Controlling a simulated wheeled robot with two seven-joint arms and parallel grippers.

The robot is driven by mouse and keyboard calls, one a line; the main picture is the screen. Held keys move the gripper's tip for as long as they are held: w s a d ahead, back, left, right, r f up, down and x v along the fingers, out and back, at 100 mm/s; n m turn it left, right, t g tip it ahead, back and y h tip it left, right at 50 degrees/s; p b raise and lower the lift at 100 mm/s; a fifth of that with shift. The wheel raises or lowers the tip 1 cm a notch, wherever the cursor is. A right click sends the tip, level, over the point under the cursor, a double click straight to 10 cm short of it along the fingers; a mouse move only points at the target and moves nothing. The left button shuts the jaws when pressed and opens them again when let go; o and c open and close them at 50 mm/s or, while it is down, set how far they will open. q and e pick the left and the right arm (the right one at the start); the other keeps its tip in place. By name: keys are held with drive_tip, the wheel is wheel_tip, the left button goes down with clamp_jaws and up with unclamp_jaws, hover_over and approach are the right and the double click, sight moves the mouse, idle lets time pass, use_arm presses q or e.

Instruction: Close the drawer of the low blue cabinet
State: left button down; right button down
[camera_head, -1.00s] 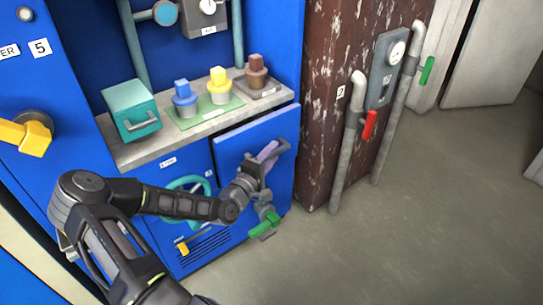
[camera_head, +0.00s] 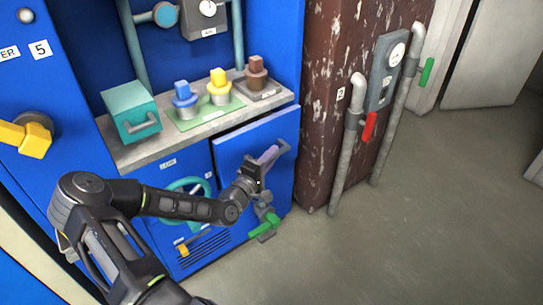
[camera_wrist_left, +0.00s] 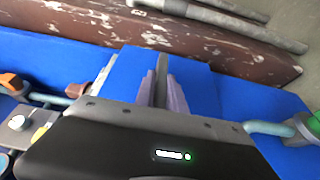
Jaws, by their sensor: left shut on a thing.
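The drawer front (camera_head: 230,150) is a plain blue panel on the right of the low blue cabinet, under the grey counter. A dark gap runs along its top edge; how far it stands out is hard to tell. My left gripper (camera_head: 268,160) is at the panel's upper right and is shut on its grey handle (camera_head: 285,146). In the left wrist view the pale purple fingers (camera_wrist_left: 163,92) close around a grey bar before the blue panel (camera_wrist_left: 130,65). My right gripper is not in view.
On the counter (camera_head: 145,155) stand a teal box (camera_head: 130,105) and blue, yellow and brown knobs (camera_head: 219,88). A teal wheel (camera_head: 180,186) and a green-handled valve (camera_head: 265,226) lie close to my arm. A rusty column (camera_head: 325,120) with pipes stands right; the floor (camera_head: 430,200) is clear.

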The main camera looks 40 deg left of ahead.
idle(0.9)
use_arm(q)
drive_tip(key=a, duration=0.1)
drive_tip(key=w+a, duration=0.1)
drive_tip(key=a, duration=0.1)
drive_tip(key=shift+a, duration=0.6)
drive_tip(key=c, duration=1.4)
unclamp_jaws()
drive_tip(key=shift+w, duration=0.1)
drive_tip(key=shift+c, duration=0.2)
drive_tip(key=shift+o, duration=0.2)
drive_tip(key=p, duration=0.1)
approach(264, 148)
drive_tip(key=shift+w+r, duration=0.1)
drive_tip(key=shift+w, duration=0.75)
